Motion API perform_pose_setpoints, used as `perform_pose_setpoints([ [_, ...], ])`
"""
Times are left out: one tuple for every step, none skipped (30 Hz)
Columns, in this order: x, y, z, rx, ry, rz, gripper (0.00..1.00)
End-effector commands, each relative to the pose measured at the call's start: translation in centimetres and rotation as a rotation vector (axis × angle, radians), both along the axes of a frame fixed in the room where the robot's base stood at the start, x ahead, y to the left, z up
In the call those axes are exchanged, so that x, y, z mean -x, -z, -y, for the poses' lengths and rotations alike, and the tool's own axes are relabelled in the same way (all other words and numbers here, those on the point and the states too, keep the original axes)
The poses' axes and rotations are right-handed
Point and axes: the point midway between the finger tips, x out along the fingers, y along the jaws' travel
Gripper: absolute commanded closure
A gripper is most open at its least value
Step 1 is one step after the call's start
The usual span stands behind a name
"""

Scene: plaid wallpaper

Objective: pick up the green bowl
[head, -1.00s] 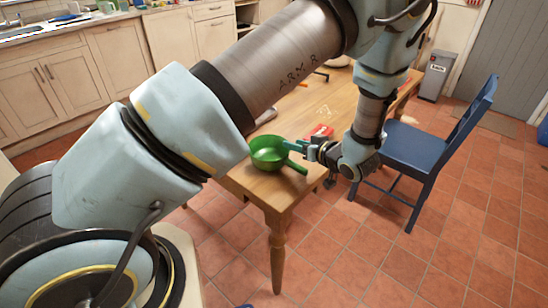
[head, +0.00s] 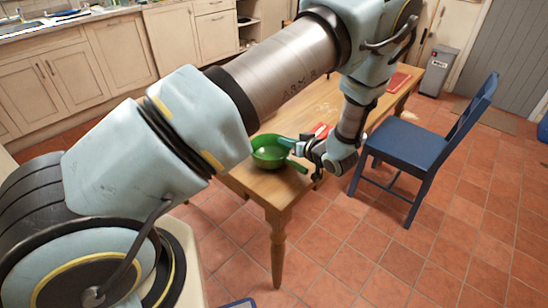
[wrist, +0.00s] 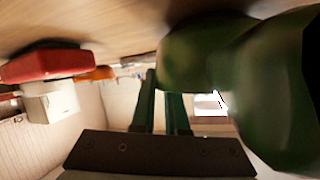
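The green bowl (head: 268,154) stands on the near left corner of the wooden table, with a green handle toward the lower right. It fills much of the right side of the wrist view (wrist: 275,95), very close and blurred. My gripper (head: 287,142) reaches in from the right, its teal fingers at the bowl's right rim. In the wrist view my gripper (wrist: 163,95) shows two parallel fingers with a narrow gap between them. The bowl hides the right fingertip, and contact is hard to judge.
A red object (head: 322,131) lies on the table (head: 275,189) just beyond my gripper; a red item (wrist: 45,62) also shows in the wrist view. A blue chair (head: 405,145) stands at the table's right. Tiled floor is open in front.

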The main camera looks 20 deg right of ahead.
Motion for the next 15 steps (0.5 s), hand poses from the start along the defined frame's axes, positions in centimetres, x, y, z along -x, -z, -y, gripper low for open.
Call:
perform_pose_setpoints([
  [0.01, 0.0, 0.02, 0.0, 0.001, 0.0, 0.97],
  [0.01, 0.0, 0.02, 0.0, 0.001, 0.0, 1.0],
  [0.01, 0.0, 0.02, 0.0, 0.001, 0.0, 1.0],
  [0.02, 0.01, 0.02, 0.0, 0.001, 0.0, 1.0],
  [0.02, 0.01, 0.02, 0.0, 0.001, 0.0, 1.0],
  [0.01, 0.0, 0.03, 0.0, 0.001, 0.0, 1.0],
  [0.02, 0.01, 0.03, 0.0, 0.001, 0.0, 1.0],
  [0.02, 0.01, 0.03, 0.0, 0.001, 0.0, 1.0],
  [0.02, 0.01, 0.03, 0.0, 0.001, 0.0, 1.0],
  [0.02, 0.01, 0.03, 0.0, 0.001, 0.0, 1.0],
  [0.02, 0.01, 0.03, 0.0, 0.001, 0.0, 1.0],
  [0.02, 0.01, 0.04, 0.0, 0.001, 0.0, 1.0],
  [0.02, 0.01, 0.04, 0.001, 0.001, -0.001, 1.0],
  [0.02, 0.01, 0.04, 0.001, 0.001, -0.001, 1.0],
  [0.02, 0.01, 0.04, 0.001, 0.001, -0.001, 1.0],
])
